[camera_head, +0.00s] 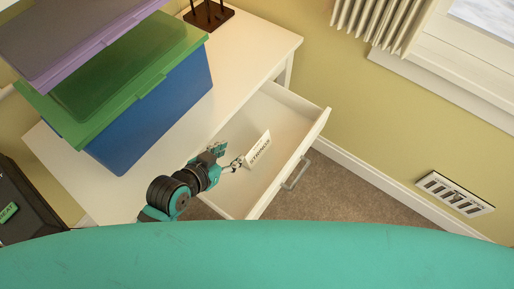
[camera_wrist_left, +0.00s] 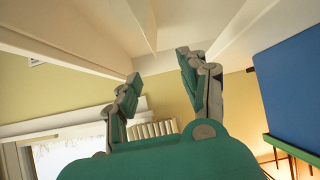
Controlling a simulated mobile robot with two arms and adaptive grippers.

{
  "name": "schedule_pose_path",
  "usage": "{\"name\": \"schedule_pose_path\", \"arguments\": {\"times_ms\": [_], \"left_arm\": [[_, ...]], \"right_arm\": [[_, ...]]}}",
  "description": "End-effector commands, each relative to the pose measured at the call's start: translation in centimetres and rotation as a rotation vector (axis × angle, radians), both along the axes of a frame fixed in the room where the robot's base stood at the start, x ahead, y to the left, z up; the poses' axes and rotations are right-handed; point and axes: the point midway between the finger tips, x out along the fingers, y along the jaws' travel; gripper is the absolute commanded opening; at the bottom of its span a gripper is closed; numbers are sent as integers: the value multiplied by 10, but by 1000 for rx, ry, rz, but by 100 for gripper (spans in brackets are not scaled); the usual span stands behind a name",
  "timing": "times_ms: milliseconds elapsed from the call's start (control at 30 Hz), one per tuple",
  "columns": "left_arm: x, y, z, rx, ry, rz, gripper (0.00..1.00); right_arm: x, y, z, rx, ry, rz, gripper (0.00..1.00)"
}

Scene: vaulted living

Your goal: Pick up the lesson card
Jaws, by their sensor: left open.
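The lesson card (camera_head: 258,148) is a small white card with dark lettering. It leans tilted inside the open white drawer (camera_head: 318,128), in the middle of the head view. My left gripper (camera_head: 231,157) is open and empty over the drawer, just left of the card, with one fingertip close to the card's lower left end. I cannot tell whether they touch. In the left wrist view the two fingers (camera_wrist_left: 160,66) are spread apart, with pale panels beyond them. I cannot make out the card there. My right gripper is not in view.
The drawer belongs to a white desk (camera_head: 262,50). A blue box with a green lid (camera_head: 160,115) and a purple lid (camera_head: 75,40) stand on it. The drawer's front has a metal handle (camera_head: 296,174). Carpet (camera_head: 345,195) lies beyond, with a wall vent (camera_head: 455,193) at right.

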Motion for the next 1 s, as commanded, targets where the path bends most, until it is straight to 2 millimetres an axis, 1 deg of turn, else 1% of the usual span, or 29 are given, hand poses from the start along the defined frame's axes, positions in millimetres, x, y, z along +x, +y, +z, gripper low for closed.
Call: {"name": "schedule_pose_path", "arguments": {"times_ms": [33, 100, 200, 267, 367, 600, 700, 733, 800, 933, 1000], "left_arm": [[8, -9, 5, -24, -48, -21, 43], [16, -20, 12, -57, -113, -43, 43], [25, -31, 20, -94, -180, -61, 43], [27, -34, 20, -103, -201, -65, 43], [28, -35, 9, -109, -209, -66, 43], [28, -34, -41, -107, -208, -66, 43], [28, -34, -56, -106, -208, -65, 43], [28, -34, -60, -107, -209, -65, 43], [35, -39, -59, -111, -212, -63, 43], [40, -43, -62, -110, -211, -64, 43], [45, -47, -65, -110, -211, -64, 43]], "right_arm": [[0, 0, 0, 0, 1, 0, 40], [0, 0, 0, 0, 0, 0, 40], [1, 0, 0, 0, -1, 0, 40], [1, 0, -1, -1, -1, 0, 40], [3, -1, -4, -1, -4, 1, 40], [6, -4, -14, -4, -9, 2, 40], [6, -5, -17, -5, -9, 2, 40], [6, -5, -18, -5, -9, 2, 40], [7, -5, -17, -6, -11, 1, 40], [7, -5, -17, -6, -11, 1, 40], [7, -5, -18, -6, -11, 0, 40]]}}
